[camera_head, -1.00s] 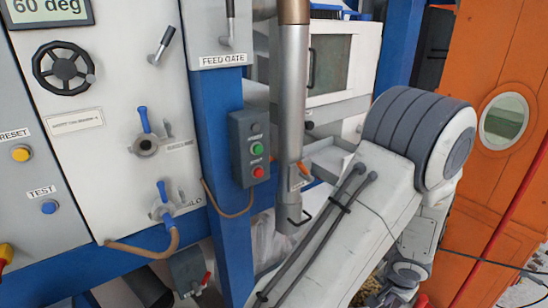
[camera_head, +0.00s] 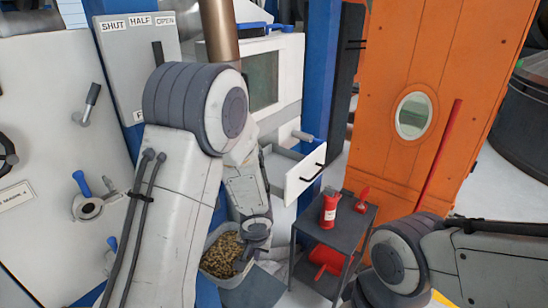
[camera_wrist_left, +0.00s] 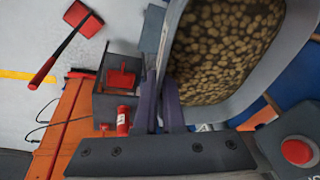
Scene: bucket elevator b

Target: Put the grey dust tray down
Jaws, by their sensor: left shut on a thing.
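The grey dust tray (camera_head: 207,273) is low in the centre of the head view and full of brown pellets. Its inside and pale far wall fill the upper right of the left wrist view (camera_wrist_left: 270,72). My left gripper (camera_head: 258,234) is at the tray's right side, with its fingers (camera_wrist_left: 158,112) shut on the tray's near wall. My left arm hides part of the tray, and I cannot tell whether its underside touches anything. My right arm shows at the lower right, but its gripper is out of view.
A white drawer front (camera_head: 304,174) juts out behind. An orange cabinet (camera_head: 425,80) is at the back right.

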